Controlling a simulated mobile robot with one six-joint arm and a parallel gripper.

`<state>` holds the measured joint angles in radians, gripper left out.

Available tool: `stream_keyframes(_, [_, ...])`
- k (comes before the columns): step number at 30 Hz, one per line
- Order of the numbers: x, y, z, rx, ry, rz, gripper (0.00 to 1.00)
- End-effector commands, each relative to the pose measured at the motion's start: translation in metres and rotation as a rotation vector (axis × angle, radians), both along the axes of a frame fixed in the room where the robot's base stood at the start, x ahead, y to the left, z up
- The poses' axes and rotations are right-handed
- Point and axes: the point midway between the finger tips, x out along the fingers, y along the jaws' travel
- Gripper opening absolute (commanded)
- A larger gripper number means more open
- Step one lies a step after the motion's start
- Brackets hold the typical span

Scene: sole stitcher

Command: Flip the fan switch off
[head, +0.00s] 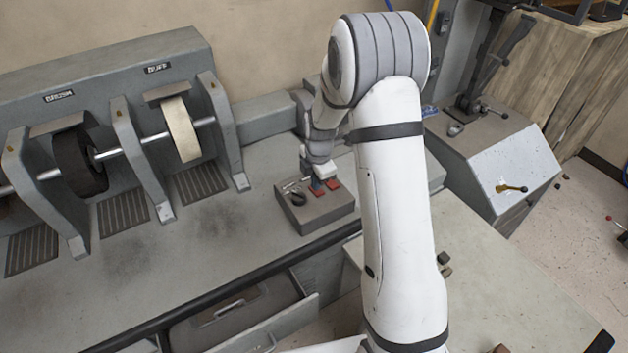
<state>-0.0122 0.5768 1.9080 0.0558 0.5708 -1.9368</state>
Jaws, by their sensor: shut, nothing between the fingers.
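A grey control box (320,213) sits on the bench top, right of the grinding wheels. Its top carries a dark round knob (297,198) at the left and red rocker switches (333,184) at the right. I cannot read any label that tells which one is the fan switch. My gripper (317,185) points down over the switches, shut and empty, with its tips at or just above the left red one. It partly hides the switches, and I cannot tell whether it touches them or how they are tilted.
A dark brush wheel (78,163) and a pale buff wheel (182,129) stand on a shaft to the left. An open drawer (235,310) juts out below the bench edge. A grey machine (500,165) with a brass lever stands at the right. The bench left of the box is clear.

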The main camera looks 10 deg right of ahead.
Motion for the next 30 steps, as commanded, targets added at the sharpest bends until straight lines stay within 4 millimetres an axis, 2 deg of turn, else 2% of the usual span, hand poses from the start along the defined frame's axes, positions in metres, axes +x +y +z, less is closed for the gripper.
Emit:
stream_keyframes(6, [-0.008, -0.001, 0.001, 0.000, 0.001, 0.002, 0.00])
stream_keyframes(14, [-0.007, -0.001, 0.002, 0.001, 0.000, 0.003, 0.00])
stream_keyframes(17, [-0.007, 0.000, 0.008, 0.000, -0.001, 0.003, 0.00])
stream_keyframes(26, [0.000, 0.002, 0.061, 0.001, -0.006, 0.005, 0.00])
stream_keyframes(30, [0.003, 0.004, 0.093, 0.001, -0.006, 0.004, 0.00])
